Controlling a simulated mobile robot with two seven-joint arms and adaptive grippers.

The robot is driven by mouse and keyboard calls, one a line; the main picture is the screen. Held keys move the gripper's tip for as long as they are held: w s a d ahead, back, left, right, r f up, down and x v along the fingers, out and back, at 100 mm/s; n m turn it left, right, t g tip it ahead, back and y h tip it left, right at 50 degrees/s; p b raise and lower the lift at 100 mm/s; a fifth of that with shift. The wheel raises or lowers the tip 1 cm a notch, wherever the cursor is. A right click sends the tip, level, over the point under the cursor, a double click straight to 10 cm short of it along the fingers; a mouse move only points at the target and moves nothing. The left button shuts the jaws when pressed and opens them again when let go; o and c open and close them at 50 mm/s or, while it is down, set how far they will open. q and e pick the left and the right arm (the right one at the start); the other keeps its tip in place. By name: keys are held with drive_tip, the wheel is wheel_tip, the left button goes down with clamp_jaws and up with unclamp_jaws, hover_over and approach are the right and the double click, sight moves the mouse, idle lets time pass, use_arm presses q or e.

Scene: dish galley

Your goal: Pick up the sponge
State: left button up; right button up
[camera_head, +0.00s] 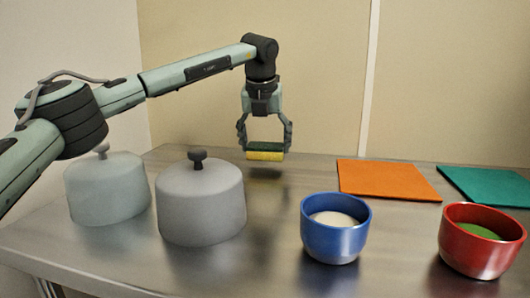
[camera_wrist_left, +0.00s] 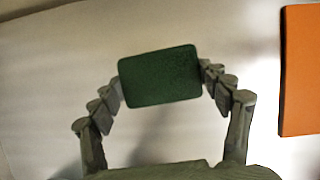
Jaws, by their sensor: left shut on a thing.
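The sponge (camera_head: 265,155) is a small block with a yellow lower layer and a dark green top. My left gripper (camera_head: 265,146) is shut on the sponge, with one finger at each end of it. The sponge is held above the metal counter, with a dark shadow below it. In the left wrist view the sponge's green face (camera_wrist_left: 160,76) shows between the two fingers (camera_wrist_left: 162,82). My right gripper is in neither view.
Two domed lids with knobs, one pale (camera_head: 108,190) and one grey (camera_head: 200,205), stand at the left. A blue bowl (camera_head: 335,245) and a red bowl (camera_head: 470,258) stand at the front right. An orange mat (camera_head: 388,180) and a teal mat (camera_head: 490,187) lie behind them.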

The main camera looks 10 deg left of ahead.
use_arm(q)
drive_tip(key=shift+v, duration=1.1)
drive_tip(key=s+r+b, duration=0.2)
drive_tip(key=s+r, duration=0.4)
drive_tip(key=s, duration=0.4)
drive_tip(key=shift+s+d+r, duration=0.3)
drive_tip(key=shift+s+d, duration=0.1)
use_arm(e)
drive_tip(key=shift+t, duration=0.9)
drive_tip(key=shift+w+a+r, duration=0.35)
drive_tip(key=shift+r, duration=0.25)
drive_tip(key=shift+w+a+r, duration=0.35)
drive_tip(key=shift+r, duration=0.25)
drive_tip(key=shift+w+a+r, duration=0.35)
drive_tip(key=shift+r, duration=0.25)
use_arm(q)
drive_tip(key=c, duration=0.3)
